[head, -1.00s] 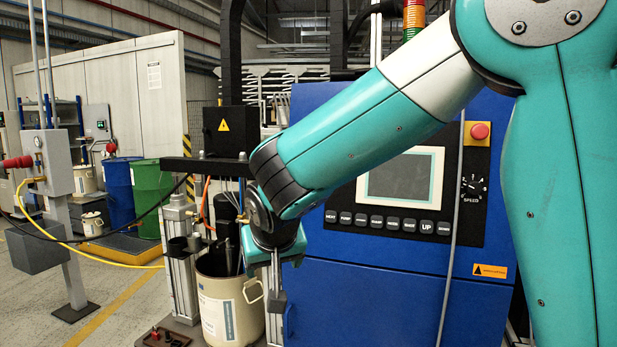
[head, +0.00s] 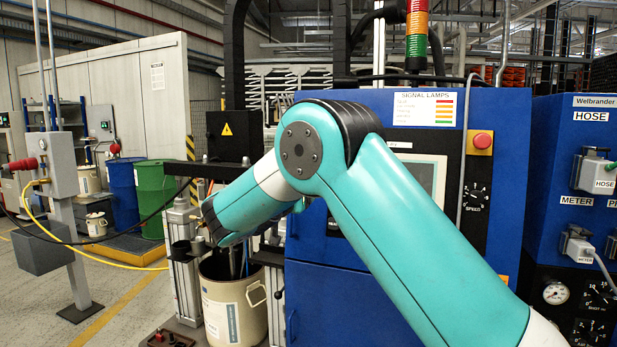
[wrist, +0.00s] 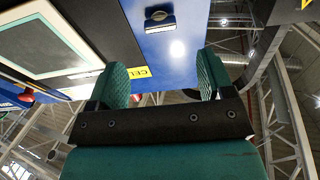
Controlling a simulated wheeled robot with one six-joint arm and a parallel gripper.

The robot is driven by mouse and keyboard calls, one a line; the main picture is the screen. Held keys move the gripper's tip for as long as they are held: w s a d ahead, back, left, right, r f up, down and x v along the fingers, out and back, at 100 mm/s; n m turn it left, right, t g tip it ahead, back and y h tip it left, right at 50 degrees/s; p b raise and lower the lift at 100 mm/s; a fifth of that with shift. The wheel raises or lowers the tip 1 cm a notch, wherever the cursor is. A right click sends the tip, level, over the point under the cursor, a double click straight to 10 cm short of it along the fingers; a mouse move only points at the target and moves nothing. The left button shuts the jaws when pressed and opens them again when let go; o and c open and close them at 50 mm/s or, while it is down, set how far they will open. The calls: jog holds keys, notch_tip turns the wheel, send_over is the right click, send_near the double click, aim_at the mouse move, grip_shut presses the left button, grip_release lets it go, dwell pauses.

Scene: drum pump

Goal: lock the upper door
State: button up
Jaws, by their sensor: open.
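The blue cabinet's upper front, which I take as the upper door (head: 307,246), is largely covered by my arm in the head view. In the wrist view a blue face (wrist: 180,50) carries a small dark fitting (wrist: 160,21) with a pale bar; I cannot tell whether this is the lock or how it is set. My gripper (wrist: 162,80) is open and empty, with its two teal fingers apart below the fitting in the picture.
A cream drum (head: 236,308) and a metal column (head: 187,270) stand left of the cabinet, close to my forearm. A screen panel (wrist: 50,45) lies left in the wrist view. A red stop button (head: 482,141) and a second blue cabinet (head: 557,190) are right.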

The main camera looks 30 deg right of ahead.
jog(key=p+x, duration=0.2)
jog(key=x, duration=0.7)
jog(key=shift+p, duration=0.35)
jog(key=c, duration=0.9)
